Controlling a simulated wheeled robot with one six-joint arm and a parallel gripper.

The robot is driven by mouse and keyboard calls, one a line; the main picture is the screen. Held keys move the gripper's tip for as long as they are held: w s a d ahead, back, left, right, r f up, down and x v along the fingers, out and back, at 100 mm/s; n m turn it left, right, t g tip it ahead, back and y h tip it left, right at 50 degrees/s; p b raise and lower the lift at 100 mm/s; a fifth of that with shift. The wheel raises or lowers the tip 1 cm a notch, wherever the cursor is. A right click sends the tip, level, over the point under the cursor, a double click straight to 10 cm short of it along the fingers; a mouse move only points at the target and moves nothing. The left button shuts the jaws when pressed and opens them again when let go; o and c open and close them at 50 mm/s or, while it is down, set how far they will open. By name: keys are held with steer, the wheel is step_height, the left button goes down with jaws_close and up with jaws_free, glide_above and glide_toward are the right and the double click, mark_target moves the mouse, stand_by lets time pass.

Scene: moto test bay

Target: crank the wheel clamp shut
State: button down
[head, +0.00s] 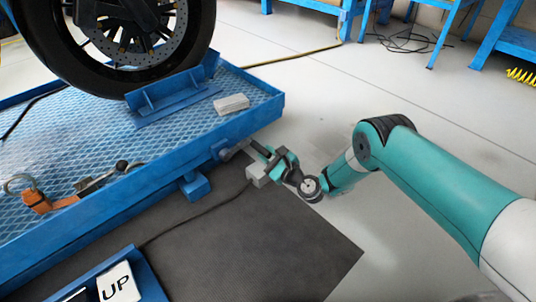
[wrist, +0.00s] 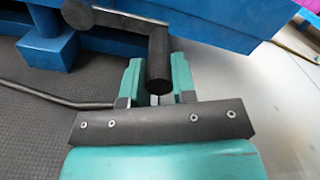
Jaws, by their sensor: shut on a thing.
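The wheel clamp (head: 178,97) is a blue bracket on the lift platform, at the foot of the motorcycle wheel (head: 130,35). The crank (head: 236,150) comes out of the platform's end edge; its dark arm and handle also show in the wrist view (wrist: 158,60). My gripper (head: 268,165) is at the crank, beyond the platform's edge. In the wrist view its two teal fingers (wrist: 158,88) stand on both sides of the dark cylindrical handle and are shut on it. From these views I cannot tell whether the clamp touches the tyre.
The blue lift platform (head: 262,92) carries a pale block (head: 231,103) and an orange strap (head: 40,203). A pendant marked UP (head: 118,287) is at the lower left. A cable crosses the dark mat (head: 270,250). Blue benches (head: 515,45) stand at the back right.

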steer(key=c, duration=0.9)
jaws_free()
steer(key=shift+a+f, duration=0.1)
steer(key=p+v, duration=0.4)
steer(key=r+p+v, duration=0.1)
steer(key=p+v, duration=0.1)
steer(key=p, duration=0.1)
steer(key=shift+s+d, duration=0.2)
steer(key=shift+d, duration=0.1)
steer(key=p+v, duration=0.3)
steer(key=p, duration=0.1)
steer(key=p+v, duration=0.7)
steer(key=p, duration=0.1)
steer(key=shift+s+d+f, duration=0.25)
steer(key=shift+s+f, duration=0.1)
steer(key=shift+f, duration=0.05)
